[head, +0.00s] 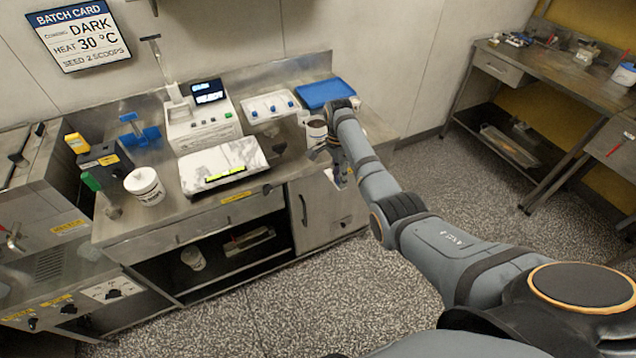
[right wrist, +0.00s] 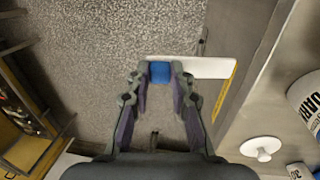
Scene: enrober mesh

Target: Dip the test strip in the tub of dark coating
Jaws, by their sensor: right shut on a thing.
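My right gripper (right wrist: 159,88) is shut on the blue end of the test strip (right wrist: 200,67). The white part of the strip reaches right from the fingertips in the right wrist view. In the head view the right gripper (head: 325,150) hangs at the counter's front edge, with the pale strip (head: 335,179) low in front of the cabinet. A white tub (head: 316,127) stands just behind this gripper and is partly hidden by it. A large white tub (right wrist: 308,100) with an upside-down, cut-off label shows at the right wrist view's edge. Its contents are hidden. My left gripper is not in view.
A white knobbed lid (right wrist: 262,148) lies near the counter edge. A batch card (head: 78,35) reads DARK.

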